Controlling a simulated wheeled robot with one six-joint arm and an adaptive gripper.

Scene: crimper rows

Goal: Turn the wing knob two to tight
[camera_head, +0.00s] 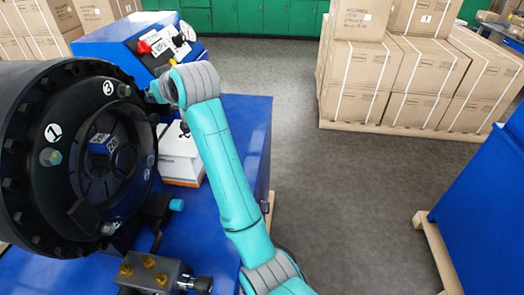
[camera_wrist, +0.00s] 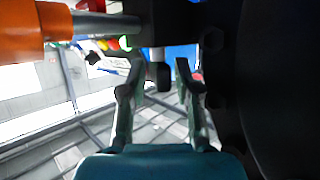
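The large black round crimper head (camera_head: 40,205) stands at the left of the head view, with number discs 1 (camera_head: 53,131) and 3 (camera_head: 108,87) on its face. I cannot read a disc marked 2, so I cannot tell which part is wing knob two. My gripper (camera_head: 155,91) is at the upper right rim of the crimper, mostly hidden by my own wrist. In the wrist view my gripper (camera_wrist: 159,66) has its two fingers spread. A small dark part (camera_wrist: 158,76) with a pale stem shows between the fingertips, apparently apart from both fingers.
In the wrist view an orange cylinder (camera_wrist: 22,30) with a grey rod is at the upper left, and a dark body fills the right. A blue bench (camera_head: 250,125) carries the crimper and a white box (camera_head: 180,165). Stacked cartons (camera_head: 400,70) stand behind; the grey floor is clear.

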